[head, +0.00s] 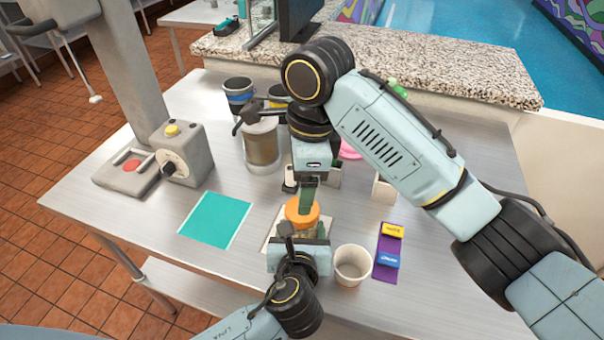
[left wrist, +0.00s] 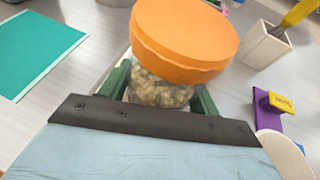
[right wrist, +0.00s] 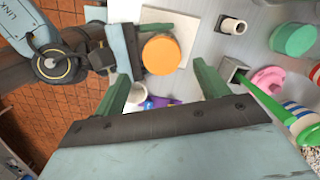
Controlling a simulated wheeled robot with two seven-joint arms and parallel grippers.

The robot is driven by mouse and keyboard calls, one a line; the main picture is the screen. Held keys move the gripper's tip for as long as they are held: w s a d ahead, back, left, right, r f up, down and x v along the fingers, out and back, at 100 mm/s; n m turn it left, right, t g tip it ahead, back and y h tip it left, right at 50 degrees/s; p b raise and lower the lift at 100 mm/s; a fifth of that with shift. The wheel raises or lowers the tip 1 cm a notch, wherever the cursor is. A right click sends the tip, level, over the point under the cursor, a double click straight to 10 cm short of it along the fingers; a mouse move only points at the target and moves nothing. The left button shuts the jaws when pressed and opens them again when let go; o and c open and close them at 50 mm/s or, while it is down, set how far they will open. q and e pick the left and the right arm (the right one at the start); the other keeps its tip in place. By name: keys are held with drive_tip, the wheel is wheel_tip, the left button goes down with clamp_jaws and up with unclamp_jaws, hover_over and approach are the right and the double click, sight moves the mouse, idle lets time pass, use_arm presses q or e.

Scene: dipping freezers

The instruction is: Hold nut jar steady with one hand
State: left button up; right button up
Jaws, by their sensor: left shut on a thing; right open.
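The nut jar (left wrist: 160,90) is a clear jar of pale nuts with a wide orange lid (head: 301,211). It stands upright near the table's front middle. My left gripper (left wrist: 160,88) is shut on the jar's body, with a green finger on each side below the lid. My right gripper (right wrist: 160,85) is open and empty, pointing down above the lid. The lid shows between and beyond its fingers in the right wrist view (right wrist: 161,54). In the head view my right gripper hides part of the lid's far side, and my left gripper hides most of the jar body.
A white cup (head: 352,266) stands right of the jar, beside a purple mat (head: 384,270) with yellow and blue blocks. A teal mat (head: 215,219) lies to the left. A grey machine (head: 182,152), a clear canister (head: 262,147) and striped tubs (head: 238,93) stand farther back.

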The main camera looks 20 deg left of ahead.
drive_tip(key=m+h, duration=0.1)
drive_tip(key=m, duration=0.2)
drive_tip(key=shift+a+r, duration=0.1)
drive_tip(key=shift+r, duration=0.05)
wheel_tip(320, 180, down, 5)
drive_tip(key=shift+r, duration=0.3)
drive_tip(key=shift+w+f, duration=0.1)
drive_tip(key=shift+f, duration=0.95)
drive_tip(key=shift+f, duration=0.2)
drive_tip(key=c, duration=1)
drive_tip(key=shift+o, duration=0.2)
